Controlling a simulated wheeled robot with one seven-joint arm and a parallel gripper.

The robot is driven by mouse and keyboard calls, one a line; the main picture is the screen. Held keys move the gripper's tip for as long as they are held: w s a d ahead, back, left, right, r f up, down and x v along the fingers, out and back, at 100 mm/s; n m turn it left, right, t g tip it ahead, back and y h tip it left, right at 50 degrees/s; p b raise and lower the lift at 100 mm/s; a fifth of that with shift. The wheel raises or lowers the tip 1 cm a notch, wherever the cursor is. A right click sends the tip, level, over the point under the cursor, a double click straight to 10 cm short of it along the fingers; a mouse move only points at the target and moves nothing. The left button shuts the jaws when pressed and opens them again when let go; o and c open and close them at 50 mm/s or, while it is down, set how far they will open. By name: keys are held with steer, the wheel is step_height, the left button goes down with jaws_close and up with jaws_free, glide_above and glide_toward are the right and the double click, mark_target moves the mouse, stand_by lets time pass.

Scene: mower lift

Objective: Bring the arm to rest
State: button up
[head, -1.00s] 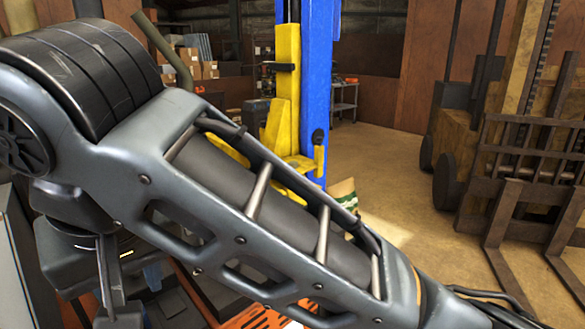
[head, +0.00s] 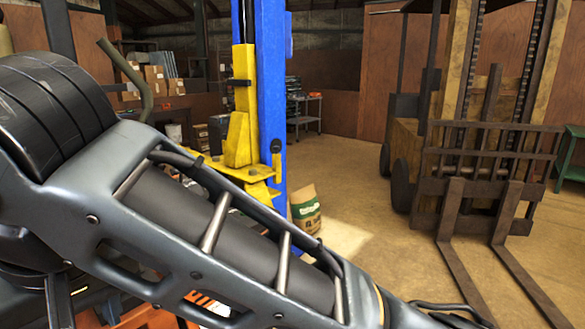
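My arm crosses the head view from the upper left down to the bottom centre, a thick grey link with a dark core and metal rungs. Its far end runs out at the bottom edge, right of centre. My gripper is not visible in this view. I cannot see whether it holds anything.
A blue lift post (head: 272,120) with a yellow carriage (head: 238,135) stands behind my arm.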

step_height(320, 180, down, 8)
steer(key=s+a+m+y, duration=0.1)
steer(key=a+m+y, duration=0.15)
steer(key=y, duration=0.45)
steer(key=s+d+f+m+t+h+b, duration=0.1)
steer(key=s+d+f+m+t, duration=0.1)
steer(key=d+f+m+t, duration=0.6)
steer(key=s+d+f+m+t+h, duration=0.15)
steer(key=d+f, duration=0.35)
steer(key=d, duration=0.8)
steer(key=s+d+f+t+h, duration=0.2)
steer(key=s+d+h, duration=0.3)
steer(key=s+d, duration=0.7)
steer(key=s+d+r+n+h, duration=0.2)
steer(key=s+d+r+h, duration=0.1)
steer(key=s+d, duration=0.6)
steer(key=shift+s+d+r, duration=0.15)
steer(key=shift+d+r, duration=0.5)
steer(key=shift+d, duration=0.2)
